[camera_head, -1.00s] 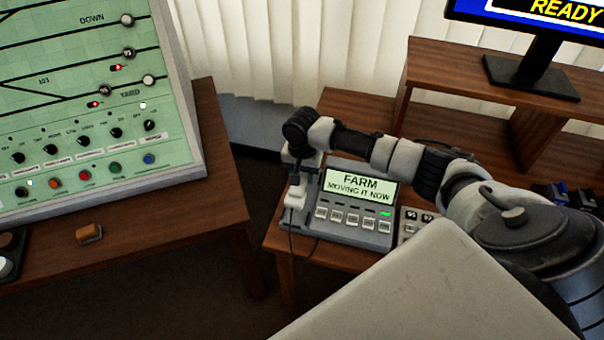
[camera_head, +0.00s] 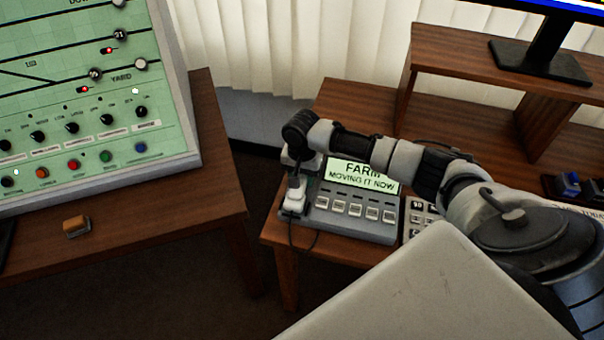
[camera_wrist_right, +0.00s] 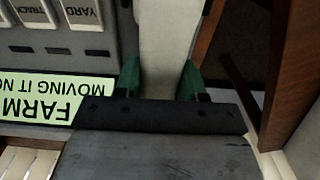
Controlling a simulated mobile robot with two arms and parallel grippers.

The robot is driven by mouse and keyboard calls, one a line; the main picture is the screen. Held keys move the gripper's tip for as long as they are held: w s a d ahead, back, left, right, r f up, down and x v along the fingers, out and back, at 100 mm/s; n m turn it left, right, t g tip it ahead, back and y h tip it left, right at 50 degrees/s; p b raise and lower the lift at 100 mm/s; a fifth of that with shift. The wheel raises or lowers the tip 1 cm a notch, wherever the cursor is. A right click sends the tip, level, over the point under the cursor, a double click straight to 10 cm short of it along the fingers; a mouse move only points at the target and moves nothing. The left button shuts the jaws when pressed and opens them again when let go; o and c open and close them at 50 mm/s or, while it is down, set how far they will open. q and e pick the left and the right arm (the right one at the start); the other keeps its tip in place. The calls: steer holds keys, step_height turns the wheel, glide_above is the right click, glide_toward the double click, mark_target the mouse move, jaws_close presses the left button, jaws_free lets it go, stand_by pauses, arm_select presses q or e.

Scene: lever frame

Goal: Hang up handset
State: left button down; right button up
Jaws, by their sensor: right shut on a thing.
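The handset (camera_head: 294,204) is pale and upright at the left end of the grey phone console (camera_head: 352,224), with a dark cord hanging below it. My right gripper (camera_head: 299,180) points down and is shut on it. In the right wrist view the green-padded fingers (camera_wrist_right: 160,80) grip both sides of the pale handset (camera_wrist_right: 168,35). The console's lit screen (camera_head: 363,176) reads "FARM MOVING IT NOW", partly hidden by my arm. I cannot tell whether the handset touches its cradle, which is hidden. My left gripper is out of view.
The console stands on a wooden desk (camera_head: 275,232) with a raised shelf (camera_head: 470,62) and monitor stand (camera_head: 540,65) behind. A green track panel (camera_head: 85,105) stands on another table at left, with a small orange-brown block (camera_head: 76,226). A gap separates the tables.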

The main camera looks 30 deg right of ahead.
steer(key=shift+f+p, duration=0.2)
steer(key=shift+p, duration=0.25)
stand_by(0.7)
steer(key=o, duration=1.1)
step_height(320, 180, up, 11)
steer(key=shift+f, duration=0.1)
